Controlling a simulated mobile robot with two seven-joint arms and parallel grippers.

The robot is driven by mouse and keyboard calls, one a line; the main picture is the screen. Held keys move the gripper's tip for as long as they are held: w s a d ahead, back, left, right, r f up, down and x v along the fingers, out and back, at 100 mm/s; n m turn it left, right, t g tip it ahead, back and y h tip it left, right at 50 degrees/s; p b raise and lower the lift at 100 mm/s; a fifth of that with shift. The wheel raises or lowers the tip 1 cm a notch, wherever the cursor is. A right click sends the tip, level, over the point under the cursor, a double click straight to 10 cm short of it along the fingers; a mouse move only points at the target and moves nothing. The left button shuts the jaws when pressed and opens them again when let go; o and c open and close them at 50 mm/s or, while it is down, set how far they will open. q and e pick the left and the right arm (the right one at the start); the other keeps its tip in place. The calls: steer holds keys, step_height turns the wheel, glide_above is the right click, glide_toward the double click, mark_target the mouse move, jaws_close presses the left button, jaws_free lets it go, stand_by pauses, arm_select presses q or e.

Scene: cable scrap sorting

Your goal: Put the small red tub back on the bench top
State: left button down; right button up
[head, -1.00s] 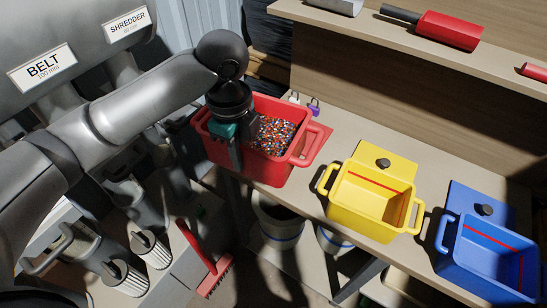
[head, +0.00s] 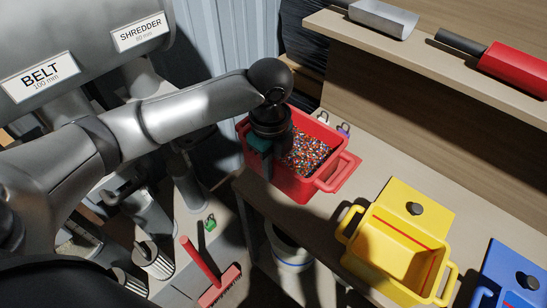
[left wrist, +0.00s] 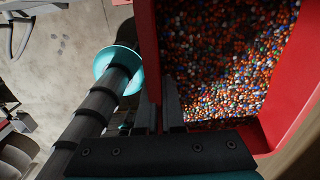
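The small red tub (head: 300,190) is at the left end of the bench top (head: 262,195), filled with mixed coloured granules (head: 306,153). It looks upright; I cannot tell whether its base touches the bench. My left gripper (head: 266,172) is at the tub's left side, pointing down. The gripper hides part of the tub's left side. My right gripper is not in view.
A red flat piece (head: 346,172) shows beside the tub. The yellow tub (head: 385,262) and blue tub (head: 498,292) stand farther right. A shelf (head: 420,62) runs above the bench. Two small padlock-like items (head: 343,129) lie behind the red tub. A red brush (head: 218,288) is below left.

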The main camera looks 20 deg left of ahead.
arm_select(q)
steer(key=shift+w+d+f+b, duration=0.15)
steer(key=shift+f+b, duration=0.55)
steer(key=shift+f, duration=2.6)
steer(key=shift+w+a+f+b, duration=0.15)
steer(key=shift+f+b, duration=0.55)
steer(key=shift+f, duration=2.6)
steer(key=shift+d, duration=0.1)
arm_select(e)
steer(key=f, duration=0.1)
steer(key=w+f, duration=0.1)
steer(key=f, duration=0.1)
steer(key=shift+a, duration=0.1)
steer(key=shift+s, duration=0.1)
arm_select(q)
steer(key=c, duration=1.5)
jaws_free()
steer(key=shift+s+f, duration=0.2)
steer(key=shift+f, duration=0.1)
steer(key=o, duration=0.5)
steer(key=shift+c, duration=0.2)
steer(key=shift+r, duration=0.1)
step_height(320, 180, up, 12)
steer(key=p, duration=0.2)
steer(key=shift+p, duration=0.35)
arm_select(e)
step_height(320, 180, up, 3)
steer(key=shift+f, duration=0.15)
